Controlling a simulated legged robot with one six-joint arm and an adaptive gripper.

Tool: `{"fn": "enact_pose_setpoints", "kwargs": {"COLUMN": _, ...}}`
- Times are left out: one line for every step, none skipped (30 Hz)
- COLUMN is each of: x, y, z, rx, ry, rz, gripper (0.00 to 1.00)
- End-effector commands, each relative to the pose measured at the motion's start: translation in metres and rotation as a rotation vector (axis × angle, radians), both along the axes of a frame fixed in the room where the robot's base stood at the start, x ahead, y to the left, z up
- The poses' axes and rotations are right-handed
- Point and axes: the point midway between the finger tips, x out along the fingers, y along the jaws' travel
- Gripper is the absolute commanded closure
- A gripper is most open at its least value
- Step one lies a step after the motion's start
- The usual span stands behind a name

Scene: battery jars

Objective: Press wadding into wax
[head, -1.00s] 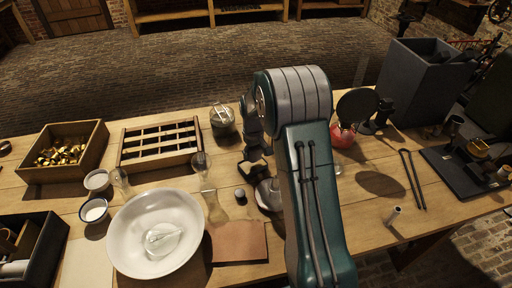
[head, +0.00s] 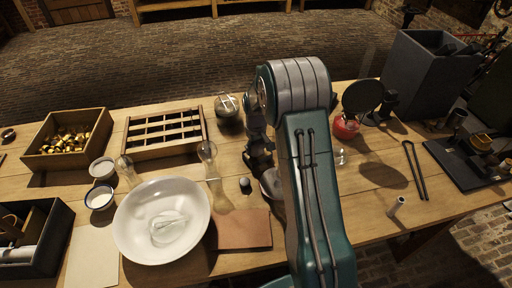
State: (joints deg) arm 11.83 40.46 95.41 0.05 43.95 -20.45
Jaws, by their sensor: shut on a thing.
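My gripper (head: 258,158) is above the middle of the table, left of my upper arm. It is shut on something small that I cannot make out. A small dark knob-like piece (head: 245,183) stands on the table just below and left of it. A tall clear glass vessel (head: 212,178) stands left of the gripper, and a smaller glass one (head: 127,170) stands farther left. I cannot tell which things are wadding or wax.
A wide white bowl (head: 128,235) holds a clear glass piece. A brown sheet (head: 242,230) lies beside it. A slotted wooden rack (head: 163,150), a box of brass pieces (head: 40,160) and a lidded jar (head: 228,108) stand behind. A red vessel (head: 346,128) and tongs (head: 415,170) are right.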

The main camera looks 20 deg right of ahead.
Motion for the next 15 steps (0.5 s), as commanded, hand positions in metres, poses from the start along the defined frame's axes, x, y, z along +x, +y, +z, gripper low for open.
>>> {"fn": "enact_pose_setpoints", "kwargs": {"x": 0.0000, "y": -0.0006, "z": -0.0003, "rx": 0.000, "ry": 0.000, "rz": -0.001, "gripper": 0.71}}
{"fn": "enact_pose_setpoints", "kwargs": {"x": -0.0001, "y": -0.0008, "z": -0.0005, "rx": 0.001, "ry": 0.000, "rz": -0.001, "gripper": 0.71}}
{"fn": "enact_pose_setpoints", "kwargs": {"x": 0.0000, "y": -0.0011, "z": -0.0008, "rx": 0.001, "ry": 0.000, "rz": -0.001, "gripper": 0.71}}
{"fn": "enact_pose_setpoints", "kwargs": {"x": 0.0000, "y": -0.0012, "z": -0.0011, "rx": 0.001, "ry": 0.000, "rz": -0.001, "gripper": 0.71}}
{"fn": "enact_pose_setpoints", "kwargs": {"x": -0.0001, "y": -0.0012, "z": -0.0014, "rx": 0.001, "ry": 0.000, "rz": -0.001, "gripper": 0.71}}
{"fn": "enact_pose_setpoints", "kwargs": {"x": 0.0000, "y": -0.0011, "z": -0.0018, "rx": 0.001, "ry": 0.000, "rz": -0.001, "gripper": 0.71}}
{"fn": "enact_pose_setpoints", "kwargs": {"x": -0.0001, "y": -0.0009, "z": -0.0021, "rx": 0.001, "ry": 0.000, "rz": -0.001, "gripper": 0.71}}
{"fn": "enact_pose_setpoints", "kwargs": {"x": 0.0000, "y": -0.0006, "z": -0.0024, "rx": 0.000, "ry": 0.000, "rz": -0.001, "gripper": 0.71}}
{"fn": "enact_pose_setpoints", "kwargs": {"x": 0.0000, "y": -0.0003, "z": -0.0028, "rx": 0.000, "ry": 0.000, "rz": -0.001, "gripper": 0.71}}
{"fn": "enact_pose_setpoints", "kwargs": {"x": 0.0000, "y": -0.0003, "z": -0.0031, "rx": 0.000, "ry": 0.000, "rz": -0.001, "gripper": 0.71}}
{"fn": "enact_pose_setpoints", "kwargs": {"x": -0.0001, "y": -0.0002, "z": -0.0034, "rx": 0.000, "ry": 0.000, "rz": -0.001, "gripper": 0.71}}
{"fn": "enact_pose_setpoints", "kwargs": {"x": 0.0000, "y": -0.0002, "z": -0.0039, "rx": 0.000, "ry": 0.000, "rz": 0.000, "gripper": 0.71}}
{"fn": "enact_pose_setpoints", "kwargs": {"x": 0.0000, "y": -0.0002, "z": -0.0042, "rx": 0.000, "ry": 0.000, "rz": 0.000, "gripper": 0.71}}
{"fn": "enact_pose_setpoints", "kwargs": {"x": -0.0001, "y": -0.0002, "z": -0.0045, "rx": 0.000, "ry": 0.000, "rz": 0.000, "gripper": 0.71}}
{"fn": "enact_pose_setpoints", "kwargs": {"x": 0.0000, "y": -0.0002, "z": -0.0049, "rx": 0.000, "ry": 0.000, "rz": 0.000, "gripper": 0.71}}
